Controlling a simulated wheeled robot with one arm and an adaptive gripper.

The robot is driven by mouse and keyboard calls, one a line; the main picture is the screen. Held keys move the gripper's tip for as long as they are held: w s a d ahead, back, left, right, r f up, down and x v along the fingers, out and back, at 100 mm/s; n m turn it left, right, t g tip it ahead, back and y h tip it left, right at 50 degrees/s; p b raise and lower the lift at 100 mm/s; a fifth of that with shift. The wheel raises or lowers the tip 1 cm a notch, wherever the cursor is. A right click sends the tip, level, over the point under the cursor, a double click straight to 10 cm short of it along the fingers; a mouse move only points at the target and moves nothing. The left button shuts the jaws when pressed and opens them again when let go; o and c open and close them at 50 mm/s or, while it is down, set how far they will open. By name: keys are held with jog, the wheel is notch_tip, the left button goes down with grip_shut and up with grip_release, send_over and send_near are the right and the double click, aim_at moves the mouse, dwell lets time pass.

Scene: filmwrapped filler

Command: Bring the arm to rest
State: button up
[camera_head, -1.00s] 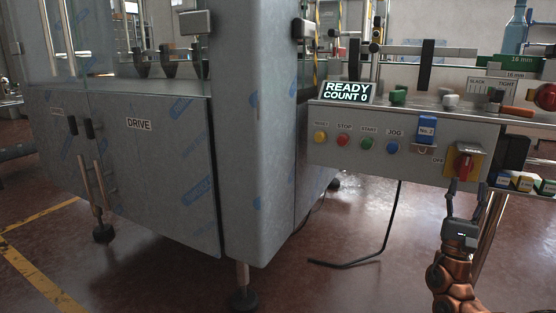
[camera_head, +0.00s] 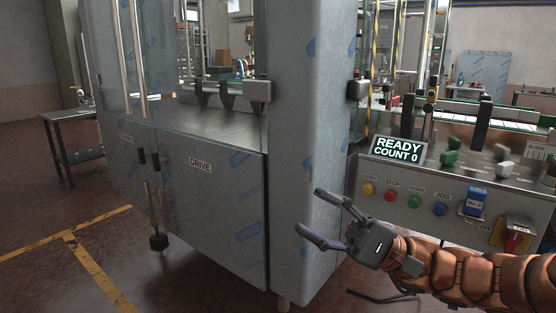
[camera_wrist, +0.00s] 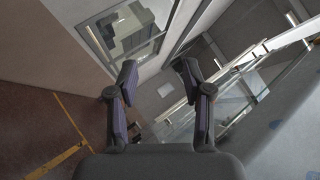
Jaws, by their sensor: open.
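My gripper (camera_head: 318,218) is open and empty at the lower middle of the head view. Its fingers point left, in front of the machine's wrapped corner column (camera_head: 318,130). My copper-coloured arm comes in from the lower right. In the wrist view, both fingers of my gripper (camera_wrist: 155,85) stand apart with nothing between them. From the head view I cannot tell how far the fingertips are from the column.
The control panel (camera_head: 450,215) with its coloured buttons and a red switch (camera_head: 514,237) is just behind my arm. Its display (camera_head: 398,151) reads READY COUNT 0. The machine's DRIVE door (camera_head: 215,205) is shut. Open floor (camera_head: 60,225) with yellow lines lies at left.

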jog(key=s+a+f+n+g+h+p, duration=0.1)
jog(key=s+a+f+g+h+p, duration=0.1)
jog(key=s+a+h+p, duration=0.35)
jog(key=s+a+f+n+g+h+p, duration=0.2)
jog(key=s+h+p, duration=0.45)
jog(key=s, duration=0.45)
jog(key=s+d+r+t+h+p, duration=0.1)
jog(key=s+d+t+h+p, duration=0.1)
jog(key=d+h+p, duration=0.4)
jog(key=s+d+r+t+h+p, duration=0.2)
jog(key=d+h+p, duration=0.4)
jog(key=d, duration=0.7)
jog(key=shift+p, duration=0.3)
